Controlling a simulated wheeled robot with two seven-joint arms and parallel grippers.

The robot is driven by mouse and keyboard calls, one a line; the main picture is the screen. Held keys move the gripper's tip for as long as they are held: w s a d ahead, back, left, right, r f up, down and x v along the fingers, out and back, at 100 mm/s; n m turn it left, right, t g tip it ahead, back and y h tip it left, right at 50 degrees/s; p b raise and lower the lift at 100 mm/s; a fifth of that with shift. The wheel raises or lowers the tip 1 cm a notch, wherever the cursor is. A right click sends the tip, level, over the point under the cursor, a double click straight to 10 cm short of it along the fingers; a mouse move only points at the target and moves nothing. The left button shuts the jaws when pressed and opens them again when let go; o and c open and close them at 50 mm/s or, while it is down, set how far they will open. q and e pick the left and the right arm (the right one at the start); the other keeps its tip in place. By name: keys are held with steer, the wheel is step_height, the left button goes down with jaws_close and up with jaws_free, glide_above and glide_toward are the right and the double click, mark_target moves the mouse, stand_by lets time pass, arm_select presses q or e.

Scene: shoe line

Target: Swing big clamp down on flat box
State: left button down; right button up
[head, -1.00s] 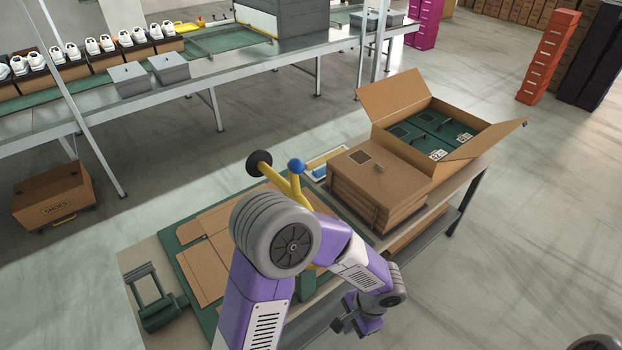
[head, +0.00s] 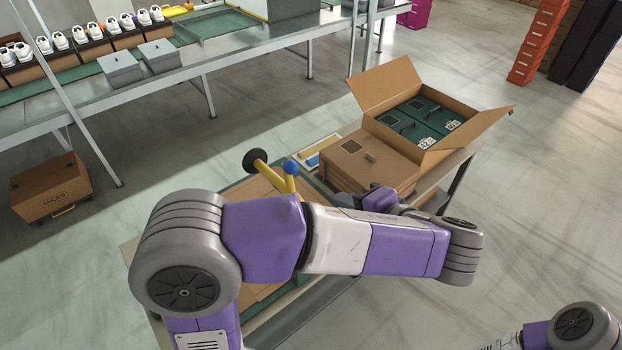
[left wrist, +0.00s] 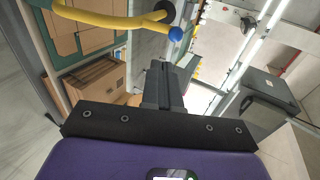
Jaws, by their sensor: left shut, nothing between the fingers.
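The big clamp (head: 289,183) is a yellow bar with a black round pad (head: 255,161) and a blue knob (head: 291,167). It stands raised, its pad above the table. The flat box (head: 262,190) is a brown cardboard blank on a green board, mostly hidden by my left arm. In the left wrist view the yellow clamp bar (left wrist: 95,18) and blue knob (left wrist: 176,34) lie close beyond my left gripper (left wrist: 163,78), which is shut and empty. In the head view my left gripper (head: 362,198) is right of the clamp, apart from it.
A stack of brown boxes (head: 366,165) stands just behind my left gripper. An open carton (head: 385,92) with green boxes is behind it. A small tray (head: 318,153) lies beside the stack. A conveyor with shoes (head: 90,34) is at the back left.

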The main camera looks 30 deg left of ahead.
arm_select(q)
steer(key=r+x, duration=0.1)
steer(key=x, duration=1.2)
steer(key=shift+w+a+r+p, duration=0.3)
steer(key=shift+a+p, duration=0.1)
steer(key=shift+a, duration=0.2)
